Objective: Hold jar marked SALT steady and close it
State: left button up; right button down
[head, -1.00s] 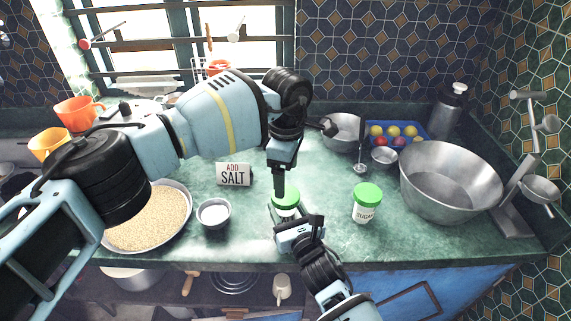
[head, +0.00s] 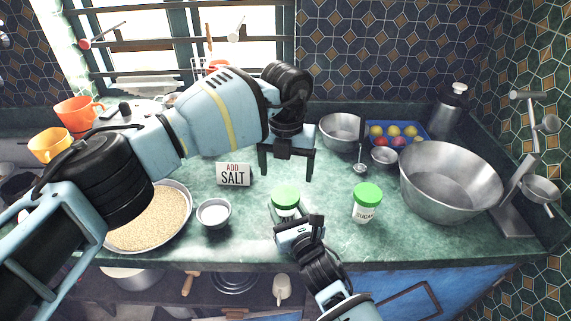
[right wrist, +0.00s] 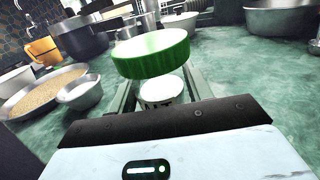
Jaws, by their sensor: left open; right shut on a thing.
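The salt jar (right wrist: 160,92) is a small white jar with a green lid (head: 286,196), upright near the counter's front edge. Part of its label, ending in "LT", shows in the right wrist view. My right gripper (head: 295,228) is shut around the jar's body from the front. My left gripper (head: 286,172) is open and empty, fingers pointing down, above and behind the lid and apart from it.
A similar sugar jar (head: 366,205) with a green lid stands to the right. A small white-filled bowl (head: 214,213), a grain pan (head: 150,220) and an "ADD SALT" sign (head: 233,174) are to the left. A large metal bowl (head: 450,185) is at right.

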aim_at(285, 195)
pick_arm(q)
jog(key=n, duration=0.6)
jog(key=shift+r+n, duration=0.2)
jog(key=shift+n, duration=0.1)
jog(key=n, duration=0.4)
jog(key=shift+r+n, duration=0.15)
jog(key=shift+n, duration=0.25)
jog(key=shift+f, duration=4.05)
